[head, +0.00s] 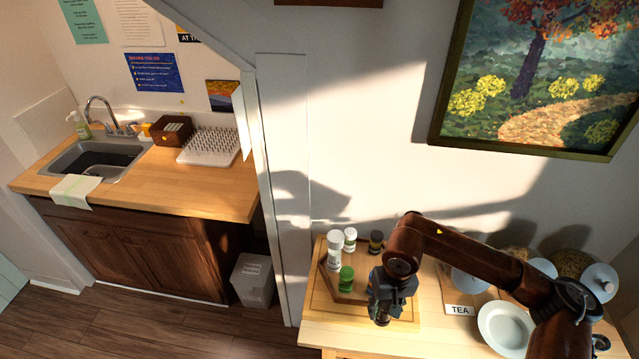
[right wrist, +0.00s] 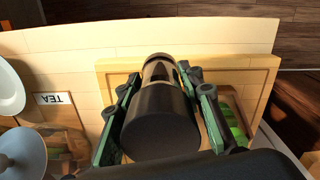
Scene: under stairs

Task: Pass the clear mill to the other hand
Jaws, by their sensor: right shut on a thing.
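The clear mill (right wrist: 158,118) has a large black cap and a see-through body with dark contents. It lies between the two green-and-black fingers of my right gripper (right wrist: 162,95) in the right wrist view, and they are shut on it. In the head view my right gripper (head: 386,300) is over the front right part of a wooden tray on the light wood table. The mill is mostly hidden there by the gripper. I cannot tell whether its base touches the tray. My left gripper is in neither view.
The wooden tray (head: 322,299) holds a green jar (head: 346,279), white-capped bottles (head: 335,250) and a dark jar (head: 376,242). To the right are a TEA sign (head: 460,310), a white plate (head: 504,327) and white-lidded jars (head: 600,279). A sink counter (head: 150,185) stands at left.

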